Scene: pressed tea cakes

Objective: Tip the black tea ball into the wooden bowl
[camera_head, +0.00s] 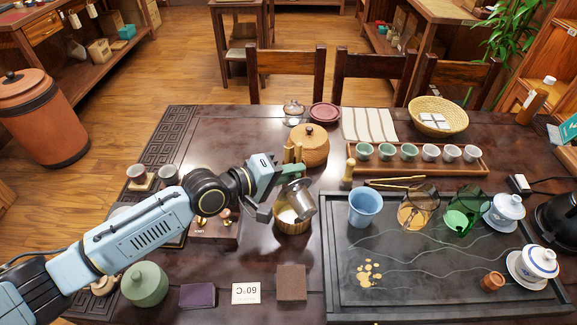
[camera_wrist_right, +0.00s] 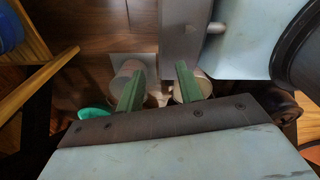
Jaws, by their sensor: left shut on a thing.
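My left gripper (camera_head: 286,190) reaches in from the left, its jaws shut on a metal cup (camera_head: 304,202). The cup is tilted above the wooden bowl (camera_head: 292,228) and hides part of its opening. Something pale shows inside the bowl. I cannot make out the black tea ball; whether it is in the cup or the bowl is unclear. My right gripper (camera_wrist_right: 159,80) shows in the right wrist view with its green fingers apart. It is not in the head view.
The dark tea tray (camera_head: 400,285) with a blue cup (camera_head: 363,208) lies to the right. A green jar (camera_head: 145,284), a purple box (camera_head: 197,296) and a brown block (camera_head: 291,282) stand in front.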

